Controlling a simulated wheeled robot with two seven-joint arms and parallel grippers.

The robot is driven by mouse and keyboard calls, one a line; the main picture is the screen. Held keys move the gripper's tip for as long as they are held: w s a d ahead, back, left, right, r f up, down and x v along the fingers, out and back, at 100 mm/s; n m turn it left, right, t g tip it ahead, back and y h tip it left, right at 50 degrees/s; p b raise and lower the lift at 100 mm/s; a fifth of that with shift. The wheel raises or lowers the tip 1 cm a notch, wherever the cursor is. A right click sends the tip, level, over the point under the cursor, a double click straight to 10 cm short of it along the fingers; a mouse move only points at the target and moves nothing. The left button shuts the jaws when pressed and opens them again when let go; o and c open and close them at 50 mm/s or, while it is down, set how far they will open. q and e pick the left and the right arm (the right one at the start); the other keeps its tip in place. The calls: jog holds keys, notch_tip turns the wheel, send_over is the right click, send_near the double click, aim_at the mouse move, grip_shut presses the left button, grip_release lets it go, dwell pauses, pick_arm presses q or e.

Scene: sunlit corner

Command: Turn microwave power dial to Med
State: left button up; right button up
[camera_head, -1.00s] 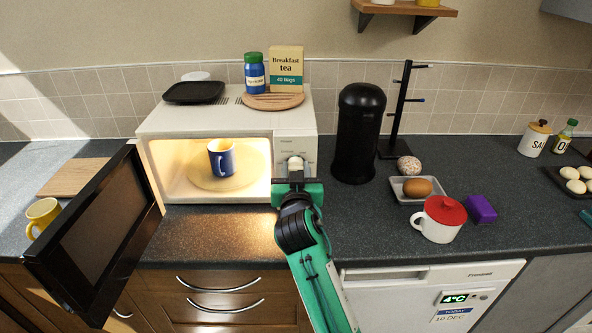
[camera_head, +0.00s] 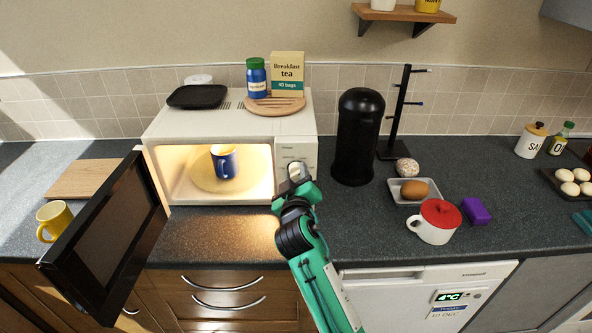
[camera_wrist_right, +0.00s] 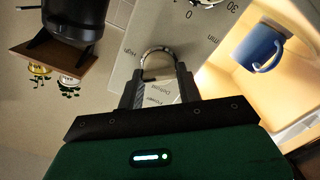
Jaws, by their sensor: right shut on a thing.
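The white microwave (camera_head: 208,125) stands on the counter with its door (camera_head: 104,235) wide open to the left. My right gripper (camera_wrist_right: 157,88) is shut on the dial, a finger on each side. In the head view the right gripper (camera_head: 297,178) covers much of the dial and looks tilted. My left gripper is not in view.
A blue mug (camera_head: 224,161) stands inside the lit microwave. A black canister (camera_head: 357,137) stands close to the right of it. A jar (camera_head: 256,78) and a tea box (camera_head: 287,74) stand on top. A red-lidded white pot (camera_head: 437,222) is farther right.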

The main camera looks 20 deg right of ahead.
jog(key=shift+n+p, duration=1.05)
jog(key=shift+n, duration=1.15)
jog(key=o, duration=1)
jog(key=shift+c, duration=0.2)
jog(key=b+v, duration=0.4)
jog(key=v, duration=0.9)
jog(key=shift+s+a, duration=0.15)
jog(key=shift+s, duration=0.2)
